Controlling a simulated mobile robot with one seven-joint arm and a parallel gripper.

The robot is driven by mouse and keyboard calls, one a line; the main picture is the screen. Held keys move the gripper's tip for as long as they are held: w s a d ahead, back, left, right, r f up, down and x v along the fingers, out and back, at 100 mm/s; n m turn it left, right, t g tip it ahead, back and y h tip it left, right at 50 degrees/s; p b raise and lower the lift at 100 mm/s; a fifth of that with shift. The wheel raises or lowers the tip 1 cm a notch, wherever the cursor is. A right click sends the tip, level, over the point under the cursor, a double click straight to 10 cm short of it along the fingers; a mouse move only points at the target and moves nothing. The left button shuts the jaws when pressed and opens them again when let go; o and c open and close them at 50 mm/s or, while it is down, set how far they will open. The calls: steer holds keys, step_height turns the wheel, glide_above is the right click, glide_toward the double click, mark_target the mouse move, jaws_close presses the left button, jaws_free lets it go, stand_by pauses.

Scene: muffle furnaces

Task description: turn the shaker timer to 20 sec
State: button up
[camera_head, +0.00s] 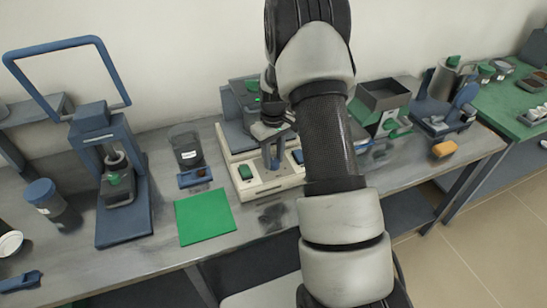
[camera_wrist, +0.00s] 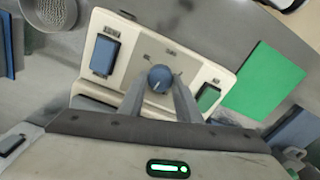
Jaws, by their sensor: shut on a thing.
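The shaker (camera_head: 262,187) stands on the grey bench, with a cream front panel and a dark body behind. In the wrist view its panel (camera_wrist: 140,50) carries a round blue timer knob (camera_wrist: 161,77) with a light pointer mark, between a blue switch (camera_wrist: 105,56) and a green switch (camera_wrist: 207,98). My gripper (camera_wrist: 161,88) has one finger on each side of the knob and is shut on it. In the head view my gripper (camera_head: 272,150) comes down over the panel's middle, and my arm hides part of the shaker. The dial labels are too small to read.
A green mat (camera_head: 205,216) lies left of the shaker. A dark beaker-like container (camera_head: 186,147) stands behind the mat, and a blue press-like device (camera_head: 115,180) is farther left. A hopper device (camera_head: 383,97) and a yellow object (camera_head: 444,148) are to the right.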

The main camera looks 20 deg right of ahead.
mark_target(274, 161)
steer(key=shift+m+b, duration=0.7)
steer(key=shift+m, duration=2.2)
steer(key=o, duration=1.1)
steer(key=shift+c, duration=0.2)
step_height(274, 161, up, 18)
steer(key=shift+f+p, duration=0.25)
steer(key=shift+p, duration=0.05)
